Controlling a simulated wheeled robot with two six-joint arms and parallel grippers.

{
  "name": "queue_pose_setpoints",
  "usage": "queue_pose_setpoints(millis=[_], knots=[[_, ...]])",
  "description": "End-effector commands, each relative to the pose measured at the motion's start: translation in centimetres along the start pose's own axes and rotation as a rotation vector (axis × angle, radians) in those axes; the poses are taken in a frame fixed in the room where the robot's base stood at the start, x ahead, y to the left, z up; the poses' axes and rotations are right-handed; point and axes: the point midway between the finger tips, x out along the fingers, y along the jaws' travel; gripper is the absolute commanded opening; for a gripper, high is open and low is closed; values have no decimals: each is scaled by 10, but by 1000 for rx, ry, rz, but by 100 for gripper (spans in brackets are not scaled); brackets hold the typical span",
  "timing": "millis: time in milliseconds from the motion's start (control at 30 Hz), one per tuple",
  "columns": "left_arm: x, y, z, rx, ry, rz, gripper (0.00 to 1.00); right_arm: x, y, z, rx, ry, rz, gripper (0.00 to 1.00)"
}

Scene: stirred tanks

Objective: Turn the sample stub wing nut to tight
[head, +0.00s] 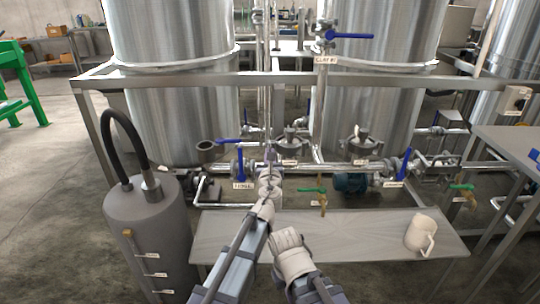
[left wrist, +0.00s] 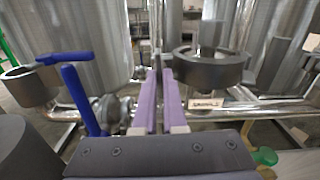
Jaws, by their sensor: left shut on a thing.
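My left gripper (head: 269,162) reaches forward to the pipework between the two tanks. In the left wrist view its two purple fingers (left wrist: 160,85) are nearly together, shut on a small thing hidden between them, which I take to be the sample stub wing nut. A dark round clamp ring (left wrist: 208,68) sits just right of the fingertips, with a white label (left wrist: 207,105) that seems to read SAMPLE. The same clamp (head: 291,141) shows just right of the gripper in the head view. The wing nut's angle cannot be seen. My right arm is low in the head view; its fingers cannot be made out.
A blue-handled valve (head: 240,166) stands left of the gripper, and another clamp (head: 360,144) to the right. A steel bench (head: 350,239) in front holds a white jug (head: 420,234). A grey cylinder (head: 152,235) with a black hose stands at left. A frame rail crosses above.

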Motion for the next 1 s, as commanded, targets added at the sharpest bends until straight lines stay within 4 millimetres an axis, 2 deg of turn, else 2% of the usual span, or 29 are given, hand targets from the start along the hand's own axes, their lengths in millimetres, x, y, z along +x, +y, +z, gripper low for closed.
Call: queue_pose_setpoints(millis=[700,733,1000], knots=[[0,0,0,67,0,0,0,0,0,0,0,0,0,0],[0,0,0,67,0,0,11,0,0,0,0,0,0,0],[0,0,0,66,0,0,39,0,0,0,0,0,0,0]])
